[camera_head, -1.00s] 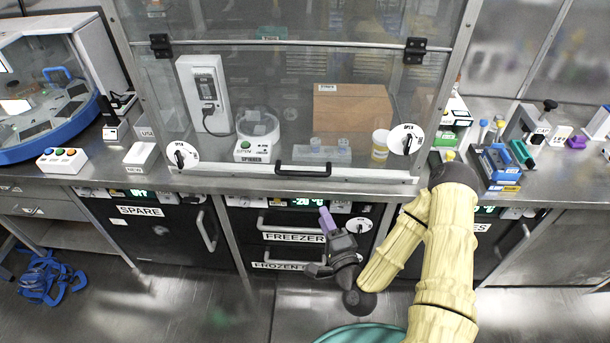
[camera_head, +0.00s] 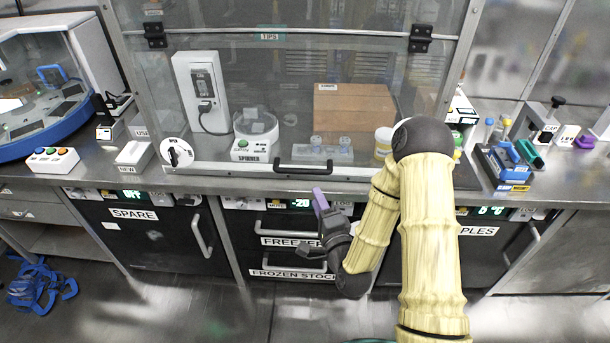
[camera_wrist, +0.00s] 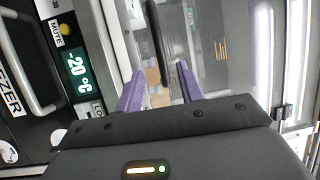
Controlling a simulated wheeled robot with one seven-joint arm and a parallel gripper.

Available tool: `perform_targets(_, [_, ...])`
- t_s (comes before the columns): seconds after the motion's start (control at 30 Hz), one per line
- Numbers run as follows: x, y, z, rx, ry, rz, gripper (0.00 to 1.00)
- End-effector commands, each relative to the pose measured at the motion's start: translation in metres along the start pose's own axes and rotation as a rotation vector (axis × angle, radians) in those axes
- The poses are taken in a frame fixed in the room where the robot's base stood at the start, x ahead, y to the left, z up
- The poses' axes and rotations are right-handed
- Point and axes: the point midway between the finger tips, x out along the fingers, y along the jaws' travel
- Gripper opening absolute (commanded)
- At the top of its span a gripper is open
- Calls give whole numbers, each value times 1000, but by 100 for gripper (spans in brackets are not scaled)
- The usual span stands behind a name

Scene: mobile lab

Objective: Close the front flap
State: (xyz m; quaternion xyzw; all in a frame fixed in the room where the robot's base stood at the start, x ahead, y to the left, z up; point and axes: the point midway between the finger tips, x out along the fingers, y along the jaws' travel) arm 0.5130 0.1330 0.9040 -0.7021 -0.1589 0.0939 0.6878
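The front flap (camera_head: 290,110) is a clear pane with a metal lower frame and a black handle (camera_head: 303,166); hinges show along its upper bar. It hangs down with its lower edge at the bench front. The handle also shows in the wrist view (camera_wrist: 158,45). My gripper (camera_wrist: 158,82) has two purple fingers, spread apart with nothing between them. In the head view my gripper (camera_head: 320,198) is in front of the freezer drawers, below and in front of the handle. It does not touch the handle. A round knob (camera_head: 175,152) sits at the flap's left; my arm hides the right one.
Behind the pane are a spinner (camera_head: 255,130), a cardboard box (camera_head: 352,108) and a white device (camera_head: 202,92). Below are freezer drawers (camera_head: 290,255) with protruding handles. A blue rack (camera_head: 503,165) stands on the bench at right. Blue straps (camera_head: 38,282) lie on the floor.

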Motion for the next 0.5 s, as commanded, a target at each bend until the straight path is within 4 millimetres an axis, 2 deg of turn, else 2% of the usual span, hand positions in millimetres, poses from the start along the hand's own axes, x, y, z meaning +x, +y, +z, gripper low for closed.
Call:
perform_targets(0.03, [2,6,-1,-2,2,-3,38])
perform_targets(0.5, [22,6,-1,-3,0,-3,38])
